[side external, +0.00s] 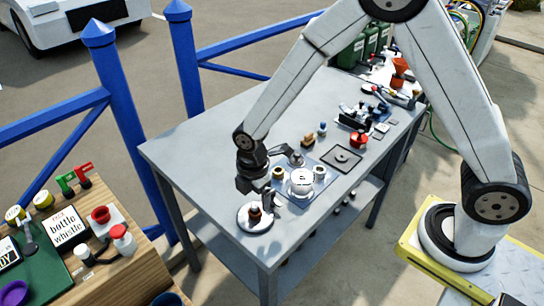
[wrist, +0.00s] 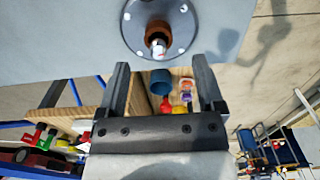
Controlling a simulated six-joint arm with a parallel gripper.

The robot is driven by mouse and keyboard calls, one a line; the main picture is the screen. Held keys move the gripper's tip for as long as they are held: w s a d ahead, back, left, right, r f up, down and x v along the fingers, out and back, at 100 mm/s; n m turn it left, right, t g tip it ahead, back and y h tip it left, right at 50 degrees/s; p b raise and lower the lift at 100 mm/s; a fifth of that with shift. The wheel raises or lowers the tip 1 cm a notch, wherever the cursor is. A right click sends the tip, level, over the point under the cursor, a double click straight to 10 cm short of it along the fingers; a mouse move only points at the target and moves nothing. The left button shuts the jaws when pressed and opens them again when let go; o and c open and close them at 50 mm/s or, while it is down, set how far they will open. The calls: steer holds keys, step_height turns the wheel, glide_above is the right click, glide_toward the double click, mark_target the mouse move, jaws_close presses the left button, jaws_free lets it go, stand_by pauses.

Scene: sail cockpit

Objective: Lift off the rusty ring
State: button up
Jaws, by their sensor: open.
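In the side view the ring (side external: 255,213) looks dark brown on the same white base (side external: 243,221), near the grey table's front edge. My gripper (side external: 261,196) is over the base, close above the ring. In the wrist view its two fingers (wrist: 162,66) are wide apart with nothing between them. The ring shows beyond the fingertips, roughly centred between them, and I see no contact.
A white flanged part (side external: 301,183), a tan ring (side external: 278,173) and a white cylinder (side external: 320,172) stand close right of my gripper. A grey square plate (side external: 342,158) lies farther right. The table's left end (side external: 190,150) is clear. A blue railing (side external: 123,95) runs behind it.

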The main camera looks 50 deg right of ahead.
mark_target(254, 204)
steer(key=shift+f, duration=0.1)
steer(key=shift+w+f, duration=0.1)
steer(key=shift+f, duration=2.4)
steer(key=shift+c, duration=0.2)
jaws_close()
steer(key=shift+r, duration=0.15)
steer(key=shift+r, duration=4.9)
steer(key=shift+r, duration=0.1)
steer(key=shift+r, duration=2.45)
